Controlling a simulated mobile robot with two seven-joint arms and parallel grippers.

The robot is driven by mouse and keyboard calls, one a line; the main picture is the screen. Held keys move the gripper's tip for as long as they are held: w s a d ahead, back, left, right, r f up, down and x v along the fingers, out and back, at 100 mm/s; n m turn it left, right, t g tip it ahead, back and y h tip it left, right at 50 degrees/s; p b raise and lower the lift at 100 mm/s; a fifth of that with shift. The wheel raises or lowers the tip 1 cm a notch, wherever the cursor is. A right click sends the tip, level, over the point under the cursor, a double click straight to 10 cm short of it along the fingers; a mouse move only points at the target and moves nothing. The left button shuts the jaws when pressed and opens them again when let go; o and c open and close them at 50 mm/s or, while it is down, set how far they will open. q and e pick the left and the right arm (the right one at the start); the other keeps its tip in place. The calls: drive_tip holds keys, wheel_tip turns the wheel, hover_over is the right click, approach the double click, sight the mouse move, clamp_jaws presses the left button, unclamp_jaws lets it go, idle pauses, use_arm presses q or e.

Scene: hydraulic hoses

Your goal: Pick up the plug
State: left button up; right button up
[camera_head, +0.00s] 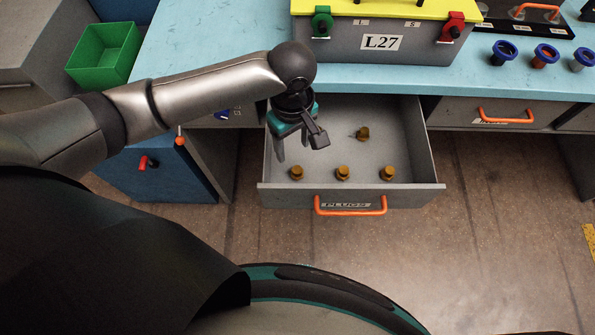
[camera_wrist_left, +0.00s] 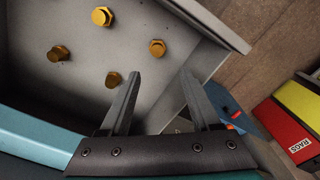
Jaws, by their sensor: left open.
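Several brass-coloured hex-headed plugs lie apart in the open grey drawer (camera_head: 434,180) labelled PLUGS. In the head view a front row has a left plug (camera_head: 296,173), a middle plug (camera_head: 342,173) and a right plug (camera_head: 387,173). One more plug (camera_head: 363,133) lies farther back. My left gripper (camera_head: 299,148) is open and empty, above the left part of the drawer. In the left wrist view the open fingers (camera_wrist_left: 160,78) have nothing between them; a plug (camera_wrist_left: 113,79) shows just beside one finger, and another plug (camera_wrist_left: 157,48) beyond the fingertips. My right gripper is out of view.
The blue worktop (camera_head: 235,60) overhangs the drawer's back. A grey box labelled L27 (camera_head: 420,48) with a yellow top stands on it. A blue cabinet (camera_head: 165,185) is left of the drawer.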

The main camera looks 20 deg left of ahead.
use_arm(q)
drive_tip(key=b, duration=0.1)
hover_over(296, 169)
drive_tip(key=f, duration=0.4)
drive_tip(key=shift+w+a+f, duration=0.1)
drive_tip(key=shift+w+a, duration=0.05)
drive_tip(key=shift+a, duration=0.05)
drive_tip(key=f, duration=0.1)
drive_tip(key=f+b, duration=0.1)
drive_tip(key=f, duration=0.1)
drive_tip(key=f+b, duration=0.1)
drive_tip(key=shift+d+f, duration=0.2)
drive_tip(key=shift+d, duration=0.1)
drive_tip(key=shift+f, duration=0.35)
clamp_jaws()
